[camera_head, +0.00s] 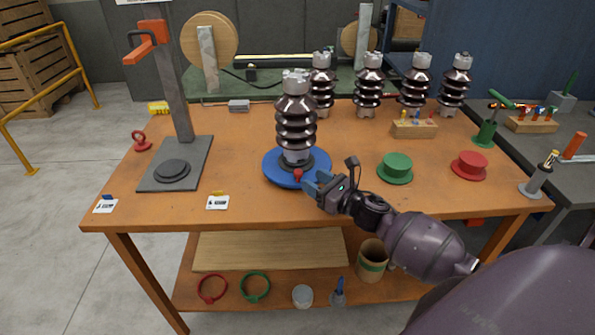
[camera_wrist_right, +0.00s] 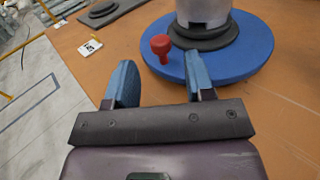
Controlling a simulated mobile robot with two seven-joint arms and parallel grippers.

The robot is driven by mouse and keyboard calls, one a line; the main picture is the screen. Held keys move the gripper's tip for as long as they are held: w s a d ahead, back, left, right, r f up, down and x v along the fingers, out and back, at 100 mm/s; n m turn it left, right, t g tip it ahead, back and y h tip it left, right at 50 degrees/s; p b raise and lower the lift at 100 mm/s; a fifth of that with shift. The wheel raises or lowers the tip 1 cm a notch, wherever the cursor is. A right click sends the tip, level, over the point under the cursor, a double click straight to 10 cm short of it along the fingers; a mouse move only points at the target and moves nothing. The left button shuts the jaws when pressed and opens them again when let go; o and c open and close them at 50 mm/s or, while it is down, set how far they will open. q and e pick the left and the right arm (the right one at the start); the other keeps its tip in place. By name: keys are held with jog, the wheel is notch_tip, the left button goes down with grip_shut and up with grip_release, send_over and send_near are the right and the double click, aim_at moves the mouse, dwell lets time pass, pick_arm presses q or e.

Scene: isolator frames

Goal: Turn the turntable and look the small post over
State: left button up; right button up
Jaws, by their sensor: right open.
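The blue turntable (camera_head: 270,172) lies on the orange table. A brown ribbed insulator post with grey metal ends (camera_head: 295,120) stands upright on its middle. A small red knob (camera_head: 298,175) sits near the turntable's front rim. In the right wrist view the knob (camera_wrist_right: 161,47) stands on the turntable (camera_wrist_right: 240,55), beyond the fingertips, and only the grey lower end of the post (camera_wrist_right: 203,10) shows. My right gripper (camera_head: 313,187) is open and empty at the turntable's front right edge; its blue fingers (camera_wrist_right: 160,78) point toward the knob. My left gripper is not in view.
Several similar insulators (camera_head: 368,85) stand behind. A green flanged piece (camera_head: 395,168) and a red one (camera_head: 469,165) are to the right. A grey stand with an orange clamp (camera_head: 175,90) rises on the left. White cards (camera_head: 217,202) lie near the front edge.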

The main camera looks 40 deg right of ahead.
aim_at(301, 174)
jog(key=shift+x, duration=3.2)
grip_shut()
